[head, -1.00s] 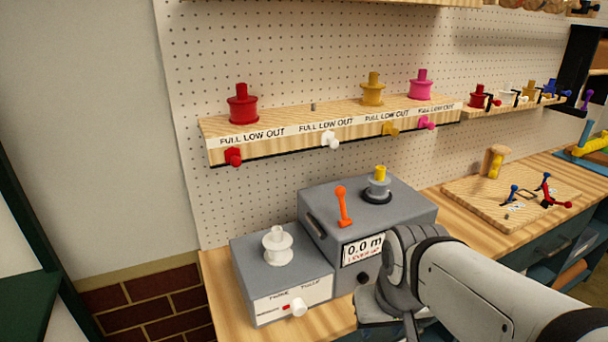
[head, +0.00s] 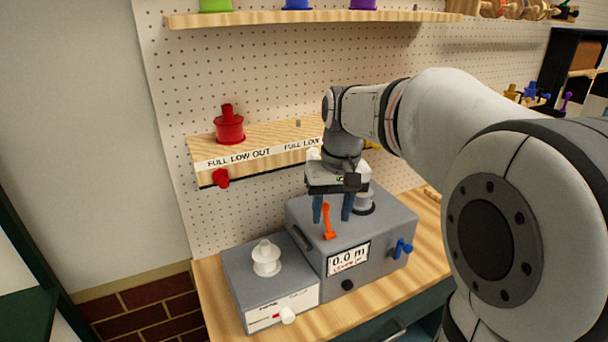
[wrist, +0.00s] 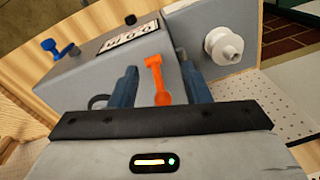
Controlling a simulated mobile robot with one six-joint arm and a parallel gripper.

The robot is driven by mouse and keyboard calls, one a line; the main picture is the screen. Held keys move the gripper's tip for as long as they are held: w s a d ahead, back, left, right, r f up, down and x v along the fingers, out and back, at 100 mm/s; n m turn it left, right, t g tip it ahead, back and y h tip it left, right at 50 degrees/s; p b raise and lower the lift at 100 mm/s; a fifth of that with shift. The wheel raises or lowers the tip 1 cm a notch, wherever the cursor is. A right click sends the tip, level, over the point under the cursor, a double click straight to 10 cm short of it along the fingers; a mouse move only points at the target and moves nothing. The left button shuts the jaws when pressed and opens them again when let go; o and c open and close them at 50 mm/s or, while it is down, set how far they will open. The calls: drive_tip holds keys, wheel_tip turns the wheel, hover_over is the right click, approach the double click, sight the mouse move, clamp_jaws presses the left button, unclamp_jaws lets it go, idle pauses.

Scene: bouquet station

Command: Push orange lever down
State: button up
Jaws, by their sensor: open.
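The orange lever (head: 328,222) stands up from the top of a grey box (head: 385,228) with a "0.0 m" display (head: 348,257). My gripper (head: 332,218) is above the box, pointing down, with its two blue fingers apart and nothing held. In the head view the lever shows between the fingers. In the wrist view the lever (wrist: 156,78) also lies between the open fingers (wrist: 160,92), nearer the right one. I cannot tell whether either finger touches it.
A smaller grey box (head: 240,275) with a white spool (head: 266,258) stands to the left. A blue crank (head: 401,248) sticks out of the lever box's front right. A grey spool post (head: 364,202) is close behind my gripper.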

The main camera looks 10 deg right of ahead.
sight(326, 217)
drive_tip(key=shift+g, duration=0.3)
drive_tip(key=w+r, duration=0.1)
drive_tip(key=w+r+p, duration=0.1)
drive_tip(key=w, duration=0.1)
drive_tip(key=w+r, duration=0.1)
drive_tip(key=w, duration=0.1)
drive_tip(key=shift+d+r, duration=0.1)
drive_tip(key=f, duration=0.7)
drive_tip(key=shift+a+f+p, duration=0.35)
drive_tip(key=shift+a+p, duration=0.05)
clamp_jaws()
